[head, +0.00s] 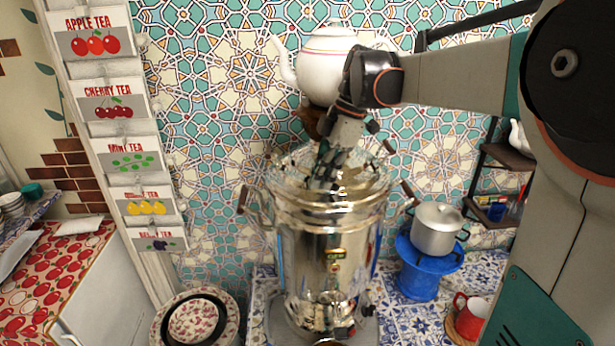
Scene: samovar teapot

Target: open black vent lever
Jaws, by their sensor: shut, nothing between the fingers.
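The shiny silver samovar (325,235) stands upright on the counter, with dark handles at its sides. My arm comes in from the right, and my gripper (327,165) points down at the samovar's top. Its fingers are shut with nothing held. They overlap the reflective lid area, so I cannot tell whether they touch it. A white teapot (322,62) sits above and behind the samovar's top, partly covered by my wrist. I cannot clearly make out the black vent lever; my gripper and the reflections may hide it.
A silver pot (437,230) stands on a blue burner (430,272) to the right. A red mug (468,317) is at the lower right. Patterned plates (196,322) lie at the lower left. A rack of tea cards (112,110) stands on the left. A tiled wall is behind.

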